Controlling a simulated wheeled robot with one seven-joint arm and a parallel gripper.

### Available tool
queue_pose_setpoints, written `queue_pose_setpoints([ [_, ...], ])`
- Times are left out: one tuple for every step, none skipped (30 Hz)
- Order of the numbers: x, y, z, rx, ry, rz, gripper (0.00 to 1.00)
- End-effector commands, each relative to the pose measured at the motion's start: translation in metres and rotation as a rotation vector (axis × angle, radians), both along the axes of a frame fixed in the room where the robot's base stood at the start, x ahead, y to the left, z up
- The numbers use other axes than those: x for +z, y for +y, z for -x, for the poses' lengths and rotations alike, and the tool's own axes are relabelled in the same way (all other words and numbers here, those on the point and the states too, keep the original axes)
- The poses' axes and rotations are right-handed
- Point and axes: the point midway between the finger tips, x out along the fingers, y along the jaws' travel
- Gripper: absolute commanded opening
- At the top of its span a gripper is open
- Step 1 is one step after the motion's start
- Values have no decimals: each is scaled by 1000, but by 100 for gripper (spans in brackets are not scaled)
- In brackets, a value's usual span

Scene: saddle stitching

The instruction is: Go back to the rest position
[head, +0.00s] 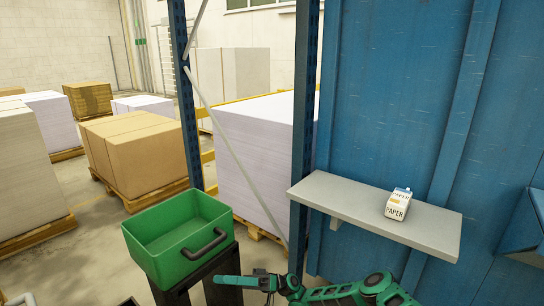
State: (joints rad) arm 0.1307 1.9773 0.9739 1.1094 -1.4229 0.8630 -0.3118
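My arm comes in along the bottom edge, teal and dark. Its end, which looks like my gripper (228,281), points left in front of the black stand under the green bin. It is small and seen from the side, so I cannot tell whether its fingers are open or shut. I see nothing clearly held in it. A small white carton labelled PAPER (398,205) stands on the grey wall shelf (335,192), apart from my arm.
The green bin (165,262) with a dark handle looks empty and sits on the black stand. A blue rack post (303,120) and blue wall panels (400,90) stand behind. Pallets with paper stacks (255,150) and brown boxes (140,150) fill the back left.

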Motion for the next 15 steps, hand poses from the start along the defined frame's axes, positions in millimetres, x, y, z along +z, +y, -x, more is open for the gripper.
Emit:
queue_pose_setpoints([
  [3,5,5,22,-4,15,37],
  [5,7,6,32,-7,26,37],
  [7,10,8,44,-10,39,37],
  [9,11,8,53,-14,49,37],
  [11,12,9,62,-17,59,37],
  [14,14,10,75,-22,74,37],
  [16,15,11,84,-25,86,37],
  [18,16,12,93,-28,100,37],
  [21,17,13,106,-34,117,37],
  [23,17,14,117,-37,133,37],
  [25,18,15,127,-42,149,37],
  [28,19,16,142,-48,173,37],
  [30,19,17,154,-53,195,37],
  [33,19,18,166,-59,217,37],
  [36,19,20,185,-65,253,37],
])
